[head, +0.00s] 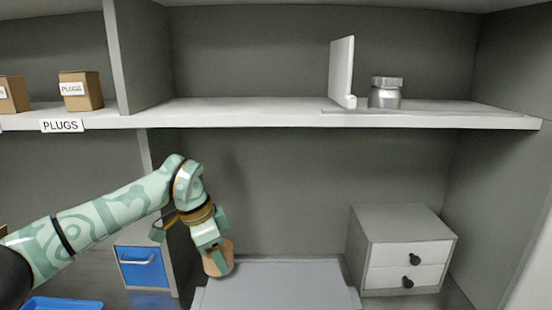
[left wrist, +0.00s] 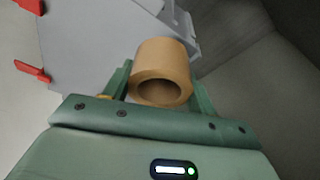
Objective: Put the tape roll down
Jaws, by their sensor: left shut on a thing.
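The tan tape roll (head: 219,260) is in my left gripper (head: 216,256), at the left edge of a grey board in the lower middle of the head view. In the left wrist view the roll (left wrist: 161,72) sits between the two green fingers of the gripper (left wrist: 160,88), its open end facing the camera. The left gripper is shut on the roll. I cannot tell whether the roll touches the surface below. My right gripper is not in view.
The grey board (head: 280,285) has a clear top. A small drawer unit (head: 405,250) stands at right, a blue-fronted drawer (head: 143,266) at left. The shelf above (head: 250,112) carries a silver jar (head: 385,93), a white upright plate (head: 342,72) and boxes marked PLUGS (head: 82,90). Red clips (left wrist: 32,72) show on the board's edge.

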